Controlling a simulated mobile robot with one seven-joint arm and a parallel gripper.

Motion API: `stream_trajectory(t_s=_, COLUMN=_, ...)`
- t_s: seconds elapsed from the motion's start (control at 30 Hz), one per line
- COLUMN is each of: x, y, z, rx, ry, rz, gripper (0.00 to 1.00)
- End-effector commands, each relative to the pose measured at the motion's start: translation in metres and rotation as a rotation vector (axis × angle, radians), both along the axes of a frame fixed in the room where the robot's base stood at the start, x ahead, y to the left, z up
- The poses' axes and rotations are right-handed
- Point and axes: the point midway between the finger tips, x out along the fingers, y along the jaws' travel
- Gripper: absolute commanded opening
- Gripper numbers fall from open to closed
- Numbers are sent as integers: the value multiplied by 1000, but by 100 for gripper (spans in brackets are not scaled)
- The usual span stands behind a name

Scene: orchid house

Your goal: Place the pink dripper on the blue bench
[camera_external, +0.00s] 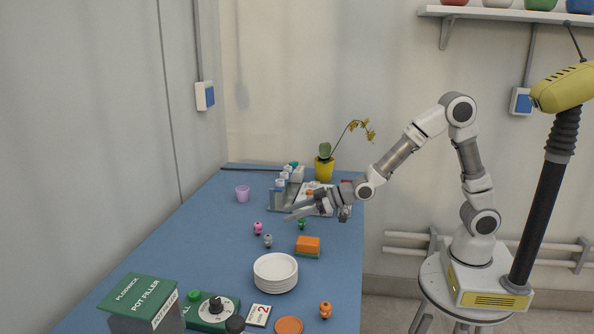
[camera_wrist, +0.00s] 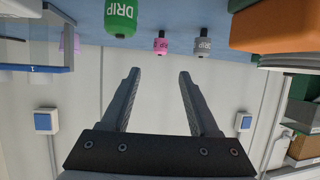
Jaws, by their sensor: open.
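The pink dripper (camera_external: 258,228) stands on the blue bench (camera_external: 200,240), near the middle, with a grey dripper (camera_external: 268,240) just in front of it. In the wrist view the pink dripper (camera_wrist: 161,45) appears beyond the fingertips, between a green dripper (camera_wrist: 120,18) and the grey one (camera_wrist: 203,46), hanging upside down in the picture. My gripper (camera_external: 289,212) reaches out over the bench from the right, to the right of and apart from the pink dripper. In the wrist view its two fingers (camera_wrist: 159,74) are spread, with nothing between them.
An orange and green sponge (camera_external: 308,244), a stack of white plates (camera_external: 275,272) and an orange dripper (camera_external: 325,310) stand nearer the front. A rack (camera_external: 281,201) and a potted orchid (camera_external: 324,168) are behind. A lilac cup (camera_external: 242,193) stands back left. The bench's left middle is clear.

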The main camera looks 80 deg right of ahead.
Motion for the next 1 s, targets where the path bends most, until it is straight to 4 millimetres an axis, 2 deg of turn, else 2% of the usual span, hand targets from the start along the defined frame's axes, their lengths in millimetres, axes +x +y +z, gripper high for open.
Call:
stream_trajectory(t_s=0.17, x=-8, y=-4, z=7, rx=-4, ry=14, rz=-5, gripper=61)
stream_trajectory(t_s=0.27, x=-24, y=-12, z=20, rx=-13, ry=55, rz=-16, gripper=61)
stream_trajectory(t_s=0.37, x=-52, y=-23, z=35, rx=-25, ry=120, rz=-33, gripper=61)
stream_trajectory(t_s=0.57, x=-125, y=-47, z=57, rx=-45, ry=273, rz=-71, gripper=61)
stream_trajectory(t_s=0.7, x=-182, y=-60, z=65, rx=-53, ry=378, rz=-96, gripper=61)
stream_trajectory(t_s=0.9, x=-269, y=-75, z=66, rx=-55, ry=529, rz=-131, gripper=61)
stream_trajectory(t_s=1.0, x=-305, y=-79, z=62, rx=-53, ry=592, rz=-141, gripper=61)
